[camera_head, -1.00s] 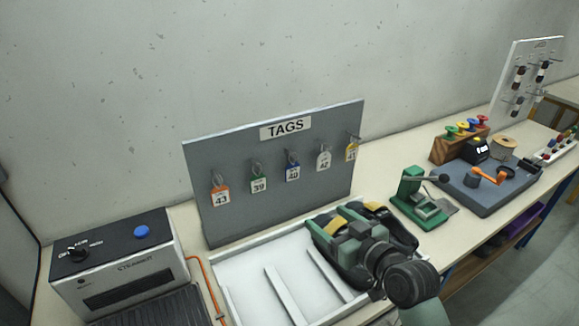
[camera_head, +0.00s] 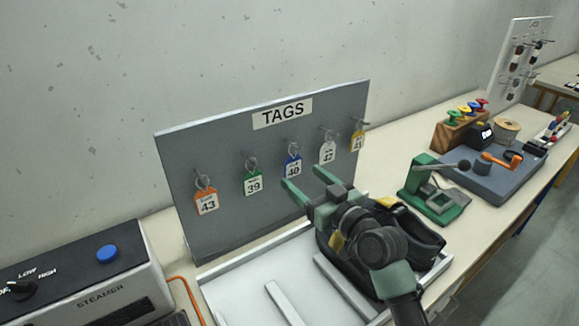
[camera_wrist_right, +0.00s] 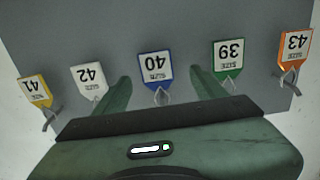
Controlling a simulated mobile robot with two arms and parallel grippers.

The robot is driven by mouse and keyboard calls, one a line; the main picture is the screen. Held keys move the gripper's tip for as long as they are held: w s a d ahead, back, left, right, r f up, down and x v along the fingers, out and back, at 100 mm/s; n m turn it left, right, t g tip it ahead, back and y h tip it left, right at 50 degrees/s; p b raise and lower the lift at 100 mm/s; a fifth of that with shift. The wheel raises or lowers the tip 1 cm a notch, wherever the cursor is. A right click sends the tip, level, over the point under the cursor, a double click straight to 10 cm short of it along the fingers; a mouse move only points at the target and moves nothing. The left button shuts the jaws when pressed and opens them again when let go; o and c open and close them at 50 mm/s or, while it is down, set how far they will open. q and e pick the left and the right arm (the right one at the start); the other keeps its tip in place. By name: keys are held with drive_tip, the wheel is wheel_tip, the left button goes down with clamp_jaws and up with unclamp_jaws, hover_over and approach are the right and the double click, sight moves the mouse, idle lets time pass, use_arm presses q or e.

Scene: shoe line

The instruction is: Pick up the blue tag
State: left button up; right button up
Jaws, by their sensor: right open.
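The blue tag (camera_head: 293,166), marked 40, hangs by a wire loop from a hook on the grey TAGS board (camera_head: 225,150). In the right wrist view the blue tag (camera_wrist_right: 156,68) shows upside down, between and beyond my two green fingers. My right gripper (camera_head: 305,179) is open and empty, its fingers pointing at the board just below and in front of the blue tag. It also shows in the right wrist view (camera_wrist_right: 158,88). I cannot see contact with the tag. My left gripper is not in view.
Orange tag 43 (camera_head: 206,201) and green tag 39 (camera_head: 252,181) hang left of it; white tag 42 (camera_head: 327,152) and yellow tag 41 (camera_head: 357,140) hang right. A white tray (camera_head: 240,290) with dark shoes (camera_head: 415,235) lies below. A steamer (camera_head: 90,285) stands left, a green press (camera_head: 425,185) right.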

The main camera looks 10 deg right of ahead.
sight(294, 162)
drive_tip(key=shift+w+a+r, duration=0.2)
drive_tip(key=shift+w+r, duration=0.1)
drive_tip(key=shift+w, duration=0.2)
drive_tip(key=shift+w+r+p, duration=0.25)
drive_tip(key=shift+w+p, duration=0.05)
drive_tip(key=shift+p, duration=0.1)
drive_tip(key=shift+w+a+r+p, duration=0.15)
drive_tip(key=shift+w+r+p, duration=0.2)
drive_tip(key=shift+w, duration=0.25)
drive_tip(key=shift+w+a+r+p, duration=0.2)
drive_tip(key=shift+w+p, duration=0.15)
drive_tip(key=shift+w, duration=0.2)
drive_tip(key=shift+w+a+f, duration=0.2)
drive_tip(key=shift+w, duration=0.35)
drive_tip(key=shift+w+a+f, duration=0.15)
drive_tip(key=shift+w+a, duration=0.05)
drive_tip(key=shift+w, duration=0.3)
drive_tip(key=shift+s, duration=0.1)
drive_tip(key=c, duration=1.4)
